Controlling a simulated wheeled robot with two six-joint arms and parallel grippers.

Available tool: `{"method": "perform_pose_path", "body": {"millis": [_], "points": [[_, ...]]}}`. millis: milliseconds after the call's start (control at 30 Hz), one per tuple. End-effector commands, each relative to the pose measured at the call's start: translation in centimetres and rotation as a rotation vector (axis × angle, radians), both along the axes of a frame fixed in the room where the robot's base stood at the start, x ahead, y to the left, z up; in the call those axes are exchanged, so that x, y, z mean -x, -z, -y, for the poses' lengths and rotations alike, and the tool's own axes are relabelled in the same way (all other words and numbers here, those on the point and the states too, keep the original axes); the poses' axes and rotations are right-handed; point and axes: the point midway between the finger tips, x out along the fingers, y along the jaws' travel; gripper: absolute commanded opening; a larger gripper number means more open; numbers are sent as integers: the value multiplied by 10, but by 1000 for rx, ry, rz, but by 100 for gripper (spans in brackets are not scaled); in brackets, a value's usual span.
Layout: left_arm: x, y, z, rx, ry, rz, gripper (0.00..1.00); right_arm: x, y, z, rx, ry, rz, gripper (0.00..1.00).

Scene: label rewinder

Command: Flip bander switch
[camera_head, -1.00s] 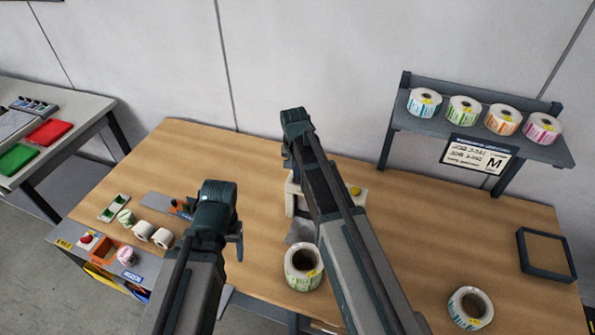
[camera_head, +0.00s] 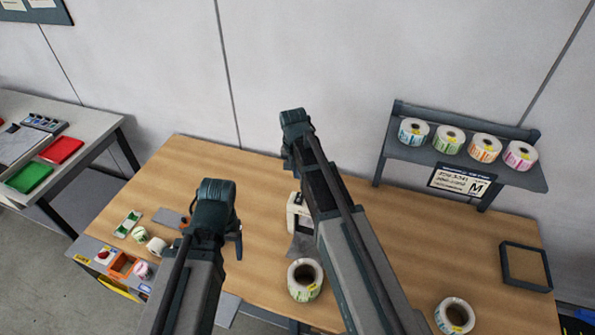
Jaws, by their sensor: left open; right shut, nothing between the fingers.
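A small white machine (camera_head: 298,211) stands mid-table, half hidden behind my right arm. I cannot make out a switch on it, and I cannot tell whether it is the bander. My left gripper (camera_head: 237,243) is open and empty over the left part of the wooden table (camera_head: 262,262), to the left of the white machine in the picture. My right gripper (camera_head: 289,164) is shut and empty, above the machine in the picture. Its fingertips are mostly hidden. A control panel with a red button (camera_head: 104,254) sits at the table's left front edge.
A large label roll (camera_head: 304,279) stands in front of the machine, another (camera_head: 454,315) at the front right. A dark square frame (camera_head: 525,266) lies at the right. A shelf (camera_head: 398,151) holds several label rolls. Small rolls (camera_head: 157,246) and an orange bin (camera_head: 122,265) are at the left.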

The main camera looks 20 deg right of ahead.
Motion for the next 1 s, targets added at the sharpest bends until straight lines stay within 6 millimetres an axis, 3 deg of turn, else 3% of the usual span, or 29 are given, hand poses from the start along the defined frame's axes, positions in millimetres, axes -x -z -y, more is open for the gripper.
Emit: {"method": "perform_pose_path", "body": {"millis": [100, 1000], "points": [[0, -10, 0, 1, -6, 0, 68, 1, -10, -1, 0, 0, 0, 0], [0, -13, 0, 1, -9, 1, 68, -9, -13, -1, 2, 0, 1, 0]]}}
